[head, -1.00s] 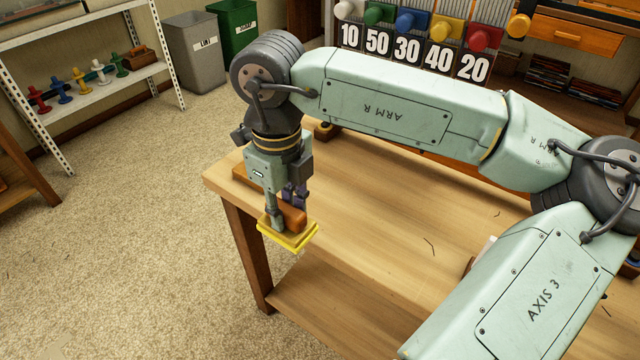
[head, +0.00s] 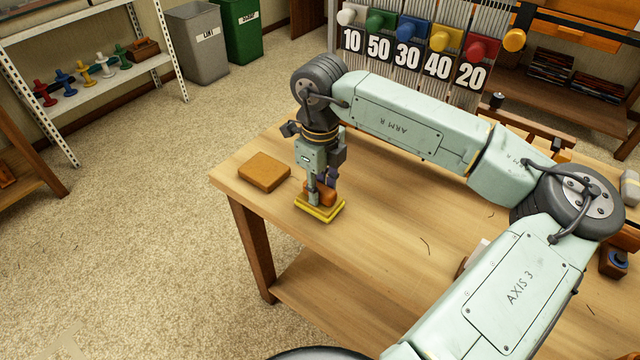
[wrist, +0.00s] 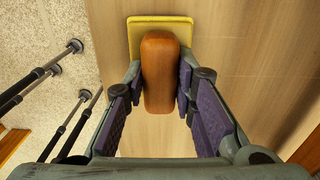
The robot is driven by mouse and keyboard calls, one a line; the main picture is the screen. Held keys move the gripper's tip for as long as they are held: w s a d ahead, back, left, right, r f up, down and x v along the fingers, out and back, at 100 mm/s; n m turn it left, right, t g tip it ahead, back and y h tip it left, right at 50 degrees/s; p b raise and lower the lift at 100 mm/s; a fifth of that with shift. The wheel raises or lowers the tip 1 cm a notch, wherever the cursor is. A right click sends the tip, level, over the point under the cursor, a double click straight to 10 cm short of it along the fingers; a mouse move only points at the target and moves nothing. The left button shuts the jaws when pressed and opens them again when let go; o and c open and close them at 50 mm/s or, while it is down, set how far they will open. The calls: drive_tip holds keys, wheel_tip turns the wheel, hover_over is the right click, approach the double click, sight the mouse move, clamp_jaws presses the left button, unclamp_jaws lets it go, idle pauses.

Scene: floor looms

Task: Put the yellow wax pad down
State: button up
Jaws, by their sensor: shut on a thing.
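The yellow wax pad (head: 319,211) is a flat yellow slab with an orange-brown block-shaped handle (head: 326,193) on top. My gripper (head: 321,190) points down and is shut on that handle, one finger on each side. In the wrist view the handle (wrist: 160,75) sits between the purple finger pads, and the yellow pad (wrist: 147,22) shows past its far end. The pad is level over the wooden bench top (head: 400,240), near its front left. I cannot tell whether its underside touches the wood.
A brown-orange block (head: 264,172) lies on the bench's left corner, left of the pad. Bare wood lies right of the pad. Coloured cones above numbered plates (head: 407,50) stand behind the bench. A white shelf (head: 80,75) and two bins (head: 198,45) are at the back left.

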sight(320, 187)
drive_tip(key=shift+f, duration=0.1)
drive_tip(key=shift+f+b, duration=0.15)
drive_tip(key=shift+b, duration=0.15)
drive_tip(key=o, duration=1)
drive_tip(key=shift+o, duration=0.2)
drive_tip(key=shift+r, duration=0.2)
drive_tip(key=shift+r+p, duration=0.25)
drive_tip(key=shift+p, duration=0.25)
wheel_tip(320, 187, up, 12)
drive_tip(key=b, duration=0.2)
drive_tip(key=shift+f+b, duration=0.15)
drive_tip(key=shift+b, duration=0.25)
